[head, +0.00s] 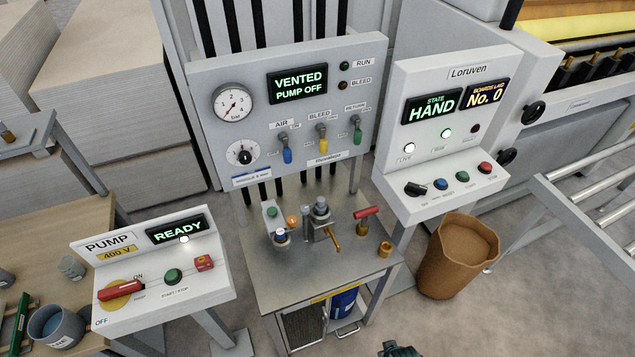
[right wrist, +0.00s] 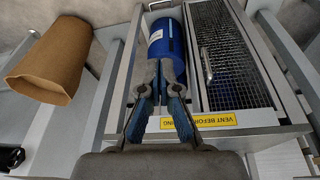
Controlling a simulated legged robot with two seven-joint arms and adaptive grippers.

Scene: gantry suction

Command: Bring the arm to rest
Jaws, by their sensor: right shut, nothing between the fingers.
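My right gripper (right wrist: 160,72) shows in the right wrist view with its two fingers together and nothing between them. It is in front of the metal pump table, whose lower shelf holds a blue cylinder (right wrist: 167,42) beside a wire mesh panel (right wrist: 232,45). From this view I cannot tell the gap to them. In the head view a dark part of my own arm shows at the bottom edge. My left gripper is not in view. The metal table (head: 275,265) carries small valves and a red-handled lever (head: 367,212).
The gauge panel (head: 300,85) reads "VENTED PUMP OFF". The Loruven console (head: 440,150) reads "HAND". The pump box (head: 205,285) reads "READY", its red handle (head: 121,289) lying sideways. A brown bin (head: 440,275) stands right of the table. Floor at the lower right is clear.

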